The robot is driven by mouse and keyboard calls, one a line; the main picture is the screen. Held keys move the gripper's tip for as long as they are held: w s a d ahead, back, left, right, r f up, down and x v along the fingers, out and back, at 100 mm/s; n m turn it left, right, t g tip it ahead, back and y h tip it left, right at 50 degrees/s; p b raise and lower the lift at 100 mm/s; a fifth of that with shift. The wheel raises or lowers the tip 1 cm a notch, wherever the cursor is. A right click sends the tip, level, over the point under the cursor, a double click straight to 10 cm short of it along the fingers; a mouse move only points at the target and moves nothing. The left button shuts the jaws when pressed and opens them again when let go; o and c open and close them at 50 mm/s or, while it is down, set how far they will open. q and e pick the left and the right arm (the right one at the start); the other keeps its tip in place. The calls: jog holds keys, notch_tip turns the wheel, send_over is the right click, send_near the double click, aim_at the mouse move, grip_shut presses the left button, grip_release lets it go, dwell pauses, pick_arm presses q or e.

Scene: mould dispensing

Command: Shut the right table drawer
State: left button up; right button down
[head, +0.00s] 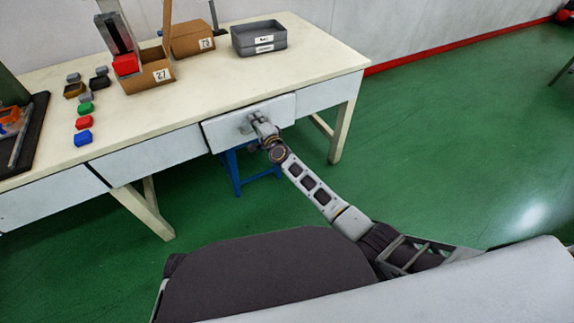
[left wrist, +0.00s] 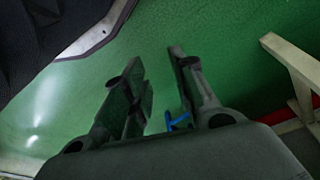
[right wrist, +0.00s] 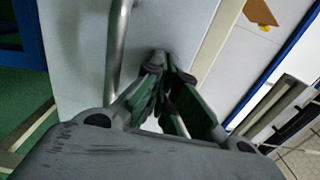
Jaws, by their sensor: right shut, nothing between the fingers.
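The right table drawer (head: 278,108) has a pale front panel that stands out a little from the table's front edge. My right gripper (head: 252,122) is at this panel in the head view. In the right wrist view my right gripper (right wrist: 160,62) is shut and empty, its fingertips at or very near the drawer front (right wrist: 80,60). The metal bar handle (right wrist: 118,50) is just left of the fingers, not between them. Whether the tips touch the panel is hard to tell. My left gripper (left wrist: 155,60) shows only in the left wrist view, fingers apart over green floor.
The cream table (head: 220,90) carries a grey bin (head: 258,38), cardboard boxes (head: 148,78) and several small coloured blocks (head: 83,139). A blue stool (head: 240,175) stands under the drawer. Table legs (head: 345,130) stand at right. Green floor is clear to the right.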

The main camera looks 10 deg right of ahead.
pick_arm(q)
jog(key=shift+w+r, duration=0.35)
jog(key=shift+r, duration=0.15)
pick_arm(e)
jog(key=shift+w+a+r, duration=0.1)
jog(key=shift+w+r, duration=0.05)
jog(key=shift+w, duration=0.3)
jog(key=shift+w+a+r, duration=0.1)
jog(key=shift+w, duration=0.35)
jog(key=shift+r, duration=0.15)
pick_arm(q)
jog(key=shift+s, duration=0.1)
